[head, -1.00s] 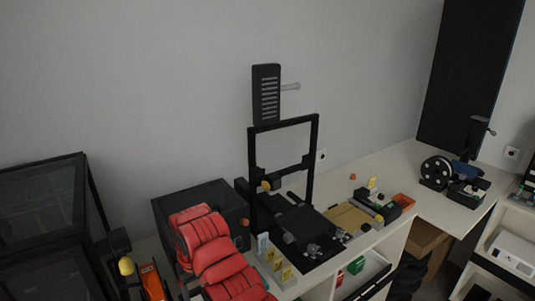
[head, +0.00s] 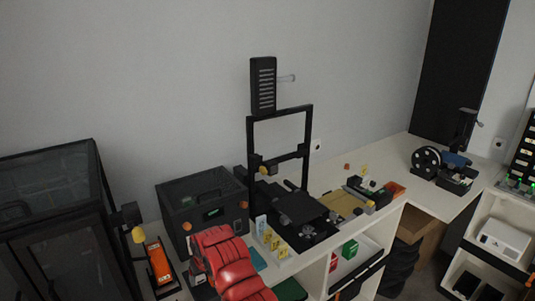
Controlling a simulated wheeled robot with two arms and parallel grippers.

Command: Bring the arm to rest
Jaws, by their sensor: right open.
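A red, padded, jointed form, which looks like my right arm (head: 228,265), comes up from the bottom edge, left of the middle, and leans to the upper left. My right gripper (head: 194,247) is at its far end, small and dark against the black box, and it is open. I see nothing held in it. The fingers are hard to make out. My left gripper is not in view.
A white bench (head: 321,246) carries a black box (head: 205,196), a black-framed 3D printer (head: 250,150) and small parts. An orange tool (head: 158,263) stands at left, beside a dark glazed cabinet (head: 50,215). A white unit (head: 500,236) sits on shelves at right.

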